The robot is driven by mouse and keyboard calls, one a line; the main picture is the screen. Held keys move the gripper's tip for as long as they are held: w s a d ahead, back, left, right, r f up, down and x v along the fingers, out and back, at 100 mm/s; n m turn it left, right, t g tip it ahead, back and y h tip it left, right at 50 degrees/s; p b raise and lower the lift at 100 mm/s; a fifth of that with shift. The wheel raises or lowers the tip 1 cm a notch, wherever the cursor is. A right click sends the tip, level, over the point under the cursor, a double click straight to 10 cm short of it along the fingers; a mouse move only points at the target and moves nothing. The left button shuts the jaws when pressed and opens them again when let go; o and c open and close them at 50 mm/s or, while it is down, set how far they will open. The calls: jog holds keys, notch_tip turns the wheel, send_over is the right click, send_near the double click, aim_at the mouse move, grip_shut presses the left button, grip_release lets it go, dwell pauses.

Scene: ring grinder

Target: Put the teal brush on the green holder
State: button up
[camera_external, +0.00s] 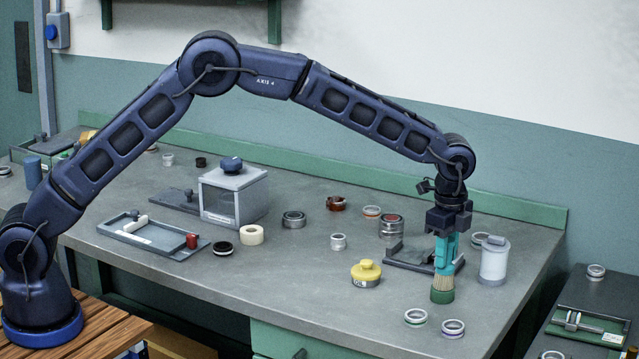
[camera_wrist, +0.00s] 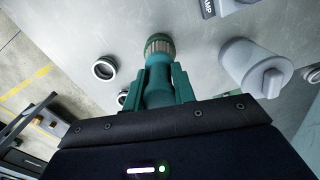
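The teal brush (camera_external: 447,254) stands upright in my gripper (camera_external: 446,262), with its tan bristles pointing down. The green holder (camera_external: 441,296) is a short round piece on the bench directly under the bristles. The bristle end meets the holder's top in the outside view; I cannot tell whether it rests on it or sits just above. In the wrist view my gripper's two fingers (camera_wrist: 159,88) flank the brush handle (camera_wrist: 158,82), and the bristles (camera_wrist: 158,46) cover most of the green holder (camera_wrist: 160,37).
A grey lidded canister (camera_external: 494,262) stands close on the right. A dark flat stand (camera_external: 410,258) lies behind, and a yellow-knobbed piece (camera_external: 366,273) is to the left. Two rings (camera_external: 415,317) (camera_external: 453,328) lie near the bench's front edge. Bare bench lies left of the holder.

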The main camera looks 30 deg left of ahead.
jog(key=o, duration=0.4)
jog(key=shift+c, duration=0.2)
jog(key=shift+r, duration=0.1)
notch_tip(320, 180, up, 11)
jog(key=shift+r, duration=0.6)
